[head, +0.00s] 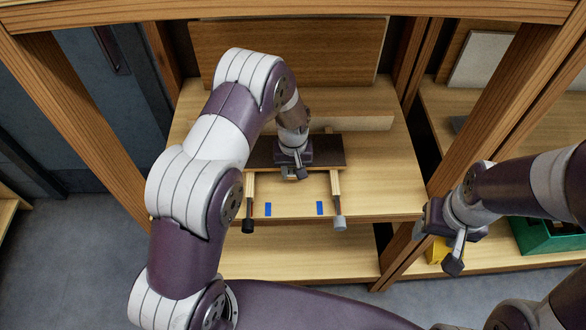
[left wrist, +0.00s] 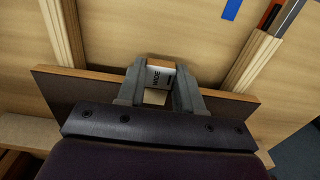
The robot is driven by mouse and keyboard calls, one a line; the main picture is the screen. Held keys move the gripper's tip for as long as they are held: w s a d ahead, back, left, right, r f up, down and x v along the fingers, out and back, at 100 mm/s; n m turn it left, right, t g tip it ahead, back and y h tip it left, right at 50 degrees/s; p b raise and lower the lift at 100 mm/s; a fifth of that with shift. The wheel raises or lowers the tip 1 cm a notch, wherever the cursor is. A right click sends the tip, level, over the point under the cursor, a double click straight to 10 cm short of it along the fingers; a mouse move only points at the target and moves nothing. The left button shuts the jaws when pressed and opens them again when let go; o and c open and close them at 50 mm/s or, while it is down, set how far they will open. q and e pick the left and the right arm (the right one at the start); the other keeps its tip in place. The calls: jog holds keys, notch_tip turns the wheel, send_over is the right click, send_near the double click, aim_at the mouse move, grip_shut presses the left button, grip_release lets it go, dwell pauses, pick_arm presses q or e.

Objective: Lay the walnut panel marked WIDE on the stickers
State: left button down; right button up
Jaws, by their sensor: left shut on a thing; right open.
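The dark walnut panel (head: 328,151) is in my left gripper (head: 297,174), above the shelf and behind the stickers. In the left wrist view the panel (left wrist: 62,88) reaches out on both sides of the gripper (left wrist: 158,92). Its fingers are shut around a small block with a white label reading WIDE (left wrist: 160,76). Two blue stickers, left (head: 268,209) and right (head: 320,208), lie bare near the shelf's front edge. One blue sticker (left wrist: 231,9) shows in the wrist view. My right gripper (head: 447,240) is open and empty at the right, away from the panel.
Two pale wooden bars, left (head: 249,190) and right (head: 336,187), with dark and grey ends flank the stickers. A pale board (head: 350,123) stands behind the panel. Wooden posts (head: 490,125) frame the bay. A green bin (head: 548,236) and a yellow object (head: 437,251) are at lower right.

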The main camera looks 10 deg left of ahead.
pick_arm(q)
jog(key=c, duration=0.7)
grip_release()
jog(key=shift+o, duration=0.2)
jog(key=shift+r, duration=0.3)
notch_tip(320, 180, up, 12)
jog(key=b, duration=0.3)
